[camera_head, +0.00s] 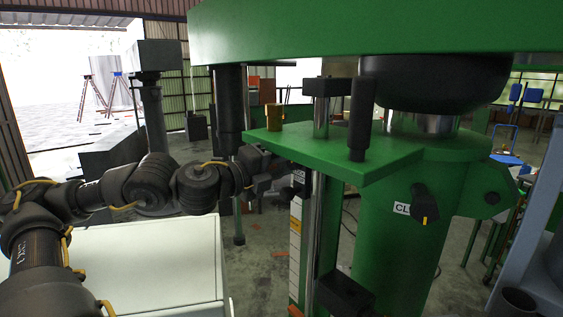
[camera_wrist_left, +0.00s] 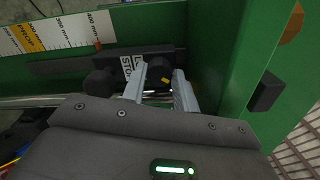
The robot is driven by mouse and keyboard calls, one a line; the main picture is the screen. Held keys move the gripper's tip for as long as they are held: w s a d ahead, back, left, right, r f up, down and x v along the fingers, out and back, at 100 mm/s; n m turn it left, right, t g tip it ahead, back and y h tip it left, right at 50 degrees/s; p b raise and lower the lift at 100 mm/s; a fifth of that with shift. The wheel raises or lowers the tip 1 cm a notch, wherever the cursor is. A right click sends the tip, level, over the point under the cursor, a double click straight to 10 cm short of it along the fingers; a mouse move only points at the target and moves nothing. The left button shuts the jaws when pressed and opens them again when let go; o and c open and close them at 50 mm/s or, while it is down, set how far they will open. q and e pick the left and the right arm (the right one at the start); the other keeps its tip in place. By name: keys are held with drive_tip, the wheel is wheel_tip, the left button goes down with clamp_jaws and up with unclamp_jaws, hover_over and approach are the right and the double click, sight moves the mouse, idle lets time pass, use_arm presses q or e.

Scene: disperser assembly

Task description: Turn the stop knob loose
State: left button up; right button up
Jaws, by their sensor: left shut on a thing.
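The stop knob (camera_wrist_left: 160,77) is black with a yellow mark. It sits beside a white STOP label (camera_wrist_left: 131,68) on a dark block of the green machine. In the left wrist view my left gripper (camera_wrist_left: 164,80) has one pale finger on each side of the knob and is shut on it. In the head view my left gripper (camera_head: 281,181) reaches from the left to the machine's column, below the green plate (camera_head: 335,150). The knob itself cannot be made out there. My right gripper is not in view.
A scale strip (camera_wrist_left: 65,31) runs along the green column. Another black knob (camera_head: 425,205) with a yellow mark sits by a label at the right. The large green head (camera_head: 375,28) hangs above. A white cabinet top (camera_head: 150,260) lies below my left arm.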

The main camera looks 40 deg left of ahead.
use_arm(q)
drive_tip(key=shift+a+r, duration=0.15)
drive_tip(key=shift+r, duration=0.05)
drive_tip(key=o, duration=0.7)
drive_tip(key=shift+c, duration=0.2)
drive_tip(key=o, duration=0.3)
drive_tip(key=shift+f, duration=0.15)
